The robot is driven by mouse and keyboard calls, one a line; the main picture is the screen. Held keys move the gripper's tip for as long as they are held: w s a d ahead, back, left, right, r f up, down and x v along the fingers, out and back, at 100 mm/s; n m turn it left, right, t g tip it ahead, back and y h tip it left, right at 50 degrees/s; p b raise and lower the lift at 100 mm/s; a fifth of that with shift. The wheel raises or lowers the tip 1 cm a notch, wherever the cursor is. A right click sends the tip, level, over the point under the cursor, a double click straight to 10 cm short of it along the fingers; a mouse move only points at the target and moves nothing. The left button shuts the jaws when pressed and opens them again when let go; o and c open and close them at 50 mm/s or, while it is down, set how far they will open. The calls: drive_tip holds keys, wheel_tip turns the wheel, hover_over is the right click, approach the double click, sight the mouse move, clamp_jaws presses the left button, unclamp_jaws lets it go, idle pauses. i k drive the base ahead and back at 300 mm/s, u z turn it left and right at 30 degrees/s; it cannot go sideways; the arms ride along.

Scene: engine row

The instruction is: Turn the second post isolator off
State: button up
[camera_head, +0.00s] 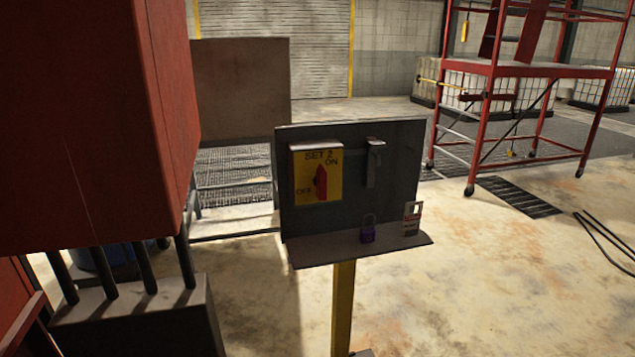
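The isolator (316,174) is a yellow box marked "SET 2" on a dark upright panel (345,222) atop a yellow post (343,308). Its red handle (321,183) stands roughly upright. "ON" is printed at the upper right and what looks like "OFF" at the lower left. A grey hasp-like bracket (374,162) is fixed on the panel to the right of the box. My gripper is not in view.
A large red housing (85,120) fills the left, above a grey block (140,318) with dark pipes. Another panel (240,90) stands behind. A red scaffold (485,110) is at the back right. Floor right of the post is open, with dark cables (605,240) at the right edge.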

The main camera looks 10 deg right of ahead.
sight(319, 181)
drive_tip(key=z, duration=0.05)
drive_tip(key=i, duration=0.1)
drive_tip(key=u, duration=0.25)
drive_tip(key=k, duration=0.9)
drive_tip(key=u, duration=0.5)
drive_tip(key=k, duration=0.5)
drive_tip(key=u, duration=0.8)
drive_tip(key=i, duration=1.4)
drive_tip(key=z, duration=0.15)
